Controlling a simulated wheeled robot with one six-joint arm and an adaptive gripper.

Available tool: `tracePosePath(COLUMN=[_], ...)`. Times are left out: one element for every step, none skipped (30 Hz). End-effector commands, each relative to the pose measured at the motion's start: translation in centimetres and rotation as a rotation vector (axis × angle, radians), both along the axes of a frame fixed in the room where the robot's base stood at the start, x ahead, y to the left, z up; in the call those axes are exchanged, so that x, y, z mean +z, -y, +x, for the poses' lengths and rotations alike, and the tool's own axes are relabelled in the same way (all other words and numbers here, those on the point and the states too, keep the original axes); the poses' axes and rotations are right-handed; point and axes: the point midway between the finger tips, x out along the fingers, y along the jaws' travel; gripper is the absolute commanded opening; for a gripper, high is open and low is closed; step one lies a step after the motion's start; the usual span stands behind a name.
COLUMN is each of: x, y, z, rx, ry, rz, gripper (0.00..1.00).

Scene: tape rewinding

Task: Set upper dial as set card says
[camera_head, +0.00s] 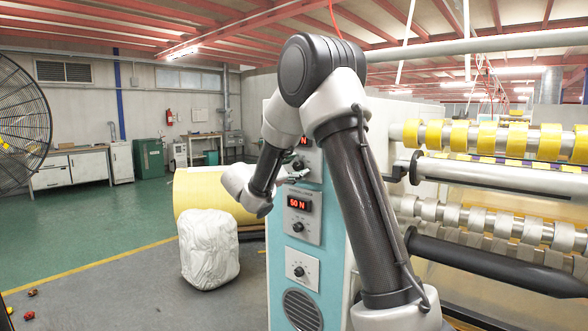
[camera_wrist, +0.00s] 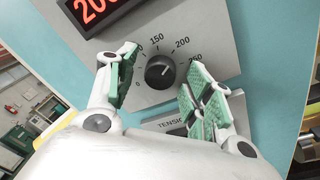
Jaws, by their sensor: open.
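The upper dial (camera_wrist: 160,72) is a black round knob on a grey plate in the wrist view, with a scale around it and a red lit display (camera_wrist: 93,8) above, partly cut off. The visible digits look like 200. My gripper (camera_wrist: 162,76) is open, with green-padded fingers on the left and right of the knob and gaps visible between them and it. In the head view my gripper (camera_head: 291,178) is at the upper panel of the blue cabinet (camera_head: 279,258), and my arm hides much of that panel. I cannot make out a set card.
Below on the cabinet are a panel with a 50 N display (camera_head: 299,204) and a lower dial (camera_head: 299,271). Rollers with yellow tape (camera_head: 550,142) are on the right. A white covered bundle (camera_head: 209,250) and yellow roll (camera_head: 200,190) stand left; the floor beyond is open.

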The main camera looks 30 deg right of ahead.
Motion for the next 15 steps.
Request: tracePosePath(x=[0.0, 0.0, 0.0, 0.0, 0.0, 0.01, 0.0, 0.0, 0.0, 0.0, 0.0, 0.0, 0.0, 0.0, 0.0], y=[0.05, 0.05, 0.05, 0.04, 0.04, 0.04, 0.03, 0.03, 0.03, 0.03, 0.03, 0.04, 0.04, 0.03, 0.03], z=[0.03, 0.03, 0.02, 0.02, 0.02, 0.01, 0.0, 0.0, 0.0, 0.0, 0.0, -0.01, -0.01, -0.02, -0.02], rx=[0.0, 0.0, 0.0, 0.0, 0.0, 0.0, 0.0, 0.0, 0.0, 0.0, -0.001, -0.001, -0.001, -0.001, -0.001], ry=[0.0, 0.0, 0.0, 0.0, 0.0, 0.0, 0.0, 0.0, 0.0, 0.0, 0.0, 0.0, 0.0, 0.0, 0.0], rz=[0.0, 0.0, 0.0, 0.0, 0.0, 0.0, 0.0, 0.0, 0.0, 0.0, 0.001, 0.001, 0.001, 0.001, 0.001], gripper=[0.52, 0.52, 0.52, 0.52, 0.52, 0.52, 0.46, 0.41, 0.34, 0.28, 0.23, 0.15, 0.1, 0.06, 0.06])
